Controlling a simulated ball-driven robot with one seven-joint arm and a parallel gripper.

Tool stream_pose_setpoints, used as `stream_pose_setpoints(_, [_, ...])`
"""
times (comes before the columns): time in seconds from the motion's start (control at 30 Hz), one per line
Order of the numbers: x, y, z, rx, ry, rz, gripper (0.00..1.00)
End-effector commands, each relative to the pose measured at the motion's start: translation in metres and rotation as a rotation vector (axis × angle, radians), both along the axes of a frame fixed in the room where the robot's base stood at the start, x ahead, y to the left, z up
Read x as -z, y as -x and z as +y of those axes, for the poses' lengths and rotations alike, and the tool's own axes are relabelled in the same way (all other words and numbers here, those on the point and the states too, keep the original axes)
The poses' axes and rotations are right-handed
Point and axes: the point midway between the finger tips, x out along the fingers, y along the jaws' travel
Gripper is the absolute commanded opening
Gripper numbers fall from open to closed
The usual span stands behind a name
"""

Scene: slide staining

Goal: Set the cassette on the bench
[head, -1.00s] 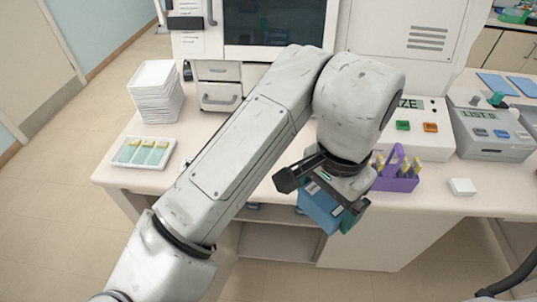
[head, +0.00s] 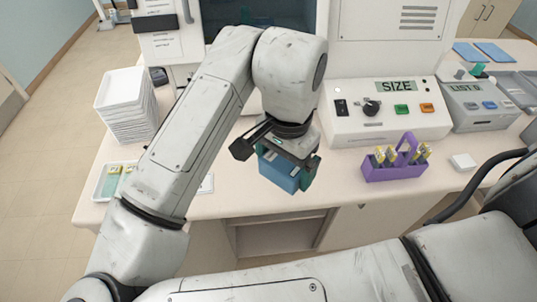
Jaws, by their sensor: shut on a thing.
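The cassette is a blue block (head: 281,173) held in my gripper (head: 288,165). The gripper is shut on it, with a dark finger part on the left and a teal part on the right. The gripper hangs from the wrist and hides the cassette's upper part. In the picture, the cassette overlaps the front part of the pale bench (head: 235,204). I cannot tell whether its underside touches the bench top or is above it.
A purple rack (head: 395,171) with yellow-topped slides stands to the right, near a small white block (head: 462,161). A panel reading SIZE (head: 385,122) stands behind. Stacked white trays (head: 126,104) and a slide tray (head: 99,187) are left. Bench between cassette and rack is clear.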

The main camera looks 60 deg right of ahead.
Motion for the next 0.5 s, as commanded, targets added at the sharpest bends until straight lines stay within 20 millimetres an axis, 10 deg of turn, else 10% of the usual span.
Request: stream_pose_setpoints(0.5, [0.067,-0.061,-0.071,-0.001,-0.002,0.001,0.56])
